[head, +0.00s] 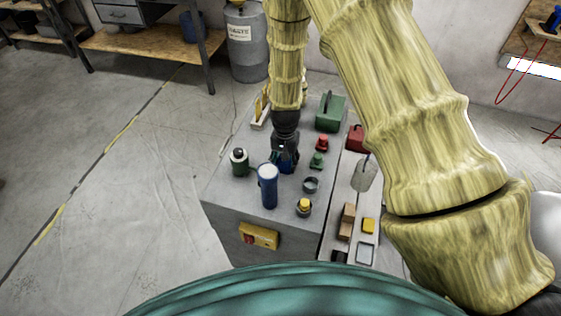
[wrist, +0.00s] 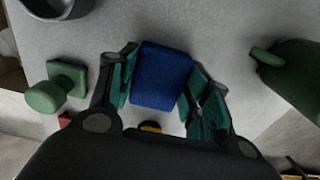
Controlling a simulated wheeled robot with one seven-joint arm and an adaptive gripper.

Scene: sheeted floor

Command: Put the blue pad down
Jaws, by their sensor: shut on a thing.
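The blue pad (wrist: 162,78) is a dark blue block between the two teal-lined fingers of my gripper (wrist: 160,85) in the wrist view. Both fingers press on its sides. In the head view my gripper (head: 285,152) points down over the middle of a grey worktop (head: 226,192). The pad (head: 287,167) shows there as a small blue patch below the fingers, partly hidden by them. It is low, at or close to the worktop; I cannot tell whether it touches.
A blue cylinder (head: 268,187) stands just in front of the pad. A larger green object (head: 330,112) is behind. The worktop's front-left corner is clear.

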